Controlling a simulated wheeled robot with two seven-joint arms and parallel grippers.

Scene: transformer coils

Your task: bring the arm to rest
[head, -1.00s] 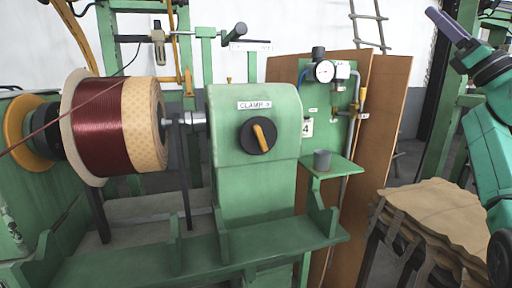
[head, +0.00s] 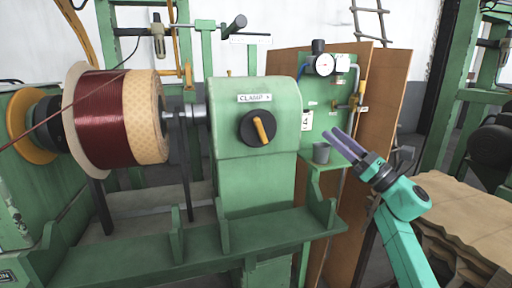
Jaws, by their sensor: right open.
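My right gripper (head: 344,145) is at the right of the head view, on a teal arm (head: 405,200) that comes up from the lower right. Its two purple-grey fingers are parallel with a narrow gap and hold nothing that I can see. My left gripper is not in view.
A coil of dark red wire (head: 105,115) sits on the winding machine at left. A pressure gauge (head: 324,64) is on the panel (head: 315,100), with brown boards (head: 385,105) behind it. A table with a tan, wavy-edged cover (head: 465,215) stands at lower right.

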